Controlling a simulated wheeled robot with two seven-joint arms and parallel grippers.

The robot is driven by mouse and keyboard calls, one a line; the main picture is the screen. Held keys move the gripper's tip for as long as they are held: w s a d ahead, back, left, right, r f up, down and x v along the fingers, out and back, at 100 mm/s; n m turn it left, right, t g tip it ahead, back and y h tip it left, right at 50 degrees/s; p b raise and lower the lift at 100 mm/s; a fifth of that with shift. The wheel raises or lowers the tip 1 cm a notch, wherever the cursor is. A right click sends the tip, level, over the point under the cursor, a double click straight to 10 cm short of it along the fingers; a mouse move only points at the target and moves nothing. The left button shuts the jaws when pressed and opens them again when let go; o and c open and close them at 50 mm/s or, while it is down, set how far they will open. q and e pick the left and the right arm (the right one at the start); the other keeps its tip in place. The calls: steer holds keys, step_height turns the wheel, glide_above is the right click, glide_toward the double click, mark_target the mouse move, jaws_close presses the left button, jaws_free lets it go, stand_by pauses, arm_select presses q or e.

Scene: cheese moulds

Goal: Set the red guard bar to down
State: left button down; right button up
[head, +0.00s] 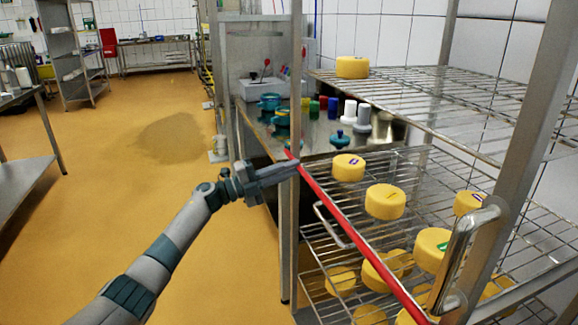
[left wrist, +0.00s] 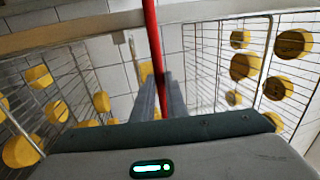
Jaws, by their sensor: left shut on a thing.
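The red guard bar (head: 345,222) runs across the open front of the wire rack, from near the far front post toward the near post at lower right. My left gripper (head: 297,167) is shut on the bar close to its far end. In the left wrist view the red bar (left wrist: 150,35) comes down from the top edge to between the two grey fingers (left wrist: 160,95), which hide part of it. The bar's near end runs out at the bottom of the head view. My right gripper is not in view.
The wire rack (head: 480,105) holds several yellow cheeses (head: 385,202) on its shelves. A metal loop handle (head: 465,255) stands out at the near post. A steel counter with coloured moulds (head: 268,102) is behind the rack. The floor (head: 120,200) at left is clear.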

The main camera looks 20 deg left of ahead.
arm_select(q)
steer(key=shift+s+d+f, duration=0.1)
steer(key=shift+f, duration=0.65)
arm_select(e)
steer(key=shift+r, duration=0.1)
arm_select(q)
steer(key=c, duration=1.8)
jaws_free()
steer(key=shift+o, duration=0.2)
steer(key=shift+r, duration=0.1)
steer(key=shift+r, duration=0.15)
steer(key=shift+a, duration=0.25)
